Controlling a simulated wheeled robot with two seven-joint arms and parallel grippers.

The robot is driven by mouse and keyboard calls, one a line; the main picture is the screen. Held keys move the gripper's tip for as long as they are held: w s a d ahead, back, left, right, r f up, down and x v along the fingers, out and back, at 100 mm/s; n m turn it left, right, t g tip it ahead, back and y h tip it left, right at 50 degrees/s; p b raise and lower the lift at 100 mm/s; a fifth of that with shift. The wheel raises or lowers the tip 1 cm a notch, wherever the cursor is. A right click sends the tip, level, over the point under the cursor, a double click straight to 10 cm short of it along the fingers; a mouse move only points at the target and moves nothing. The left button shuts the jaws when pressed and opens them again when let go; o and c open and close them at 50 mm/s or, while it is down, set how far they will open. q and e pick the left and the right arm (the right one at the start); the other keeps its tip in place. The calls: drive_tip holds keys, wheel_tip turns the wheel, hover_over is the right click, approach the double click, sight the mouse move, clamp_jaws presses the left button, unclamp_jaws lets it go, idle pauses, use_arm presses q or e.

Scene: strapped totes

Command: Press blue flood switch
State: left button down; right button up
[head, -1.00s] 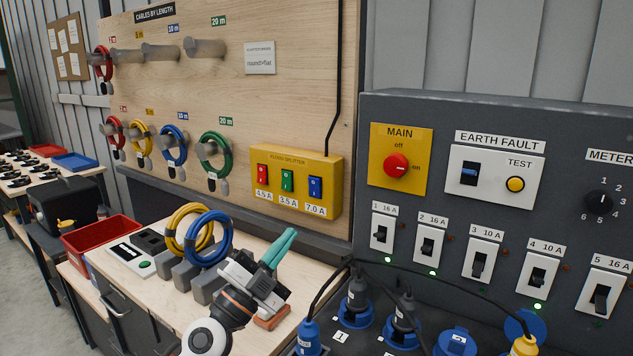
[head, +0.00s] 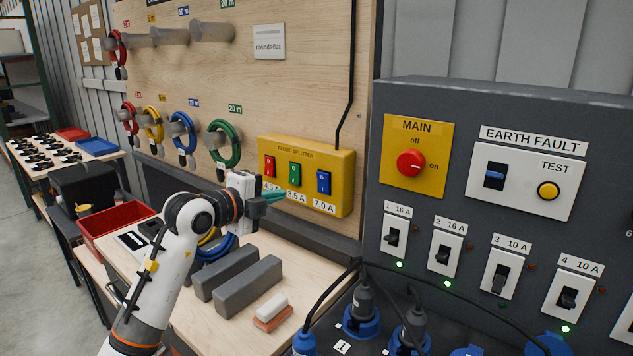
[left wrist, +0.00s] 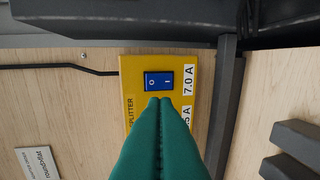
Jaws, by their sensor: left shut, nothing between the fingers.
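The yellow flood splitter box (head: 346,169) is on the wooden board, with a red switch (head: 270,166), a green switch (head: 295,174) and the blue switch (head: 323,182) labelled 7.0 A. In the left wrist view the blue switch (left wrist: 159,80) lies just beyond my fingertips, and the fingers hide the other two switches. My left gripper (head: 283,195) is shut and empty, its teal fingers pointing at the box's lower front. I cannot tell whether the tips touch the box. My right gripper is not in view.
A grey panel (head: 395,280) with a red main knob (head: 411,163) and several breakers stands right of the splitter. Cable coils, including a green one (head: 223,158), hang to its left. Grey blocks (head: 249,286) and a small sander-like block (head: 272,310) lie on the bench below.

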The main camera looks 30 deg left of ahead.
sight(323, 180)
use_arm(q)
drive_tip(key=p+x, duration=0.1)
drive_tip(key=x, duration=0.3)
drive_tip(key=p+x, duration=0.2)
drive_tip(key=x, duration=0.3)
drive_tip(key=r+p+x, duration=0.1)
drive_tip(key=x, duration=0.4)
drive_tip(key=shift+d+p, duration=0.1)
drive_tip(key=shift+p, duration=0.3)
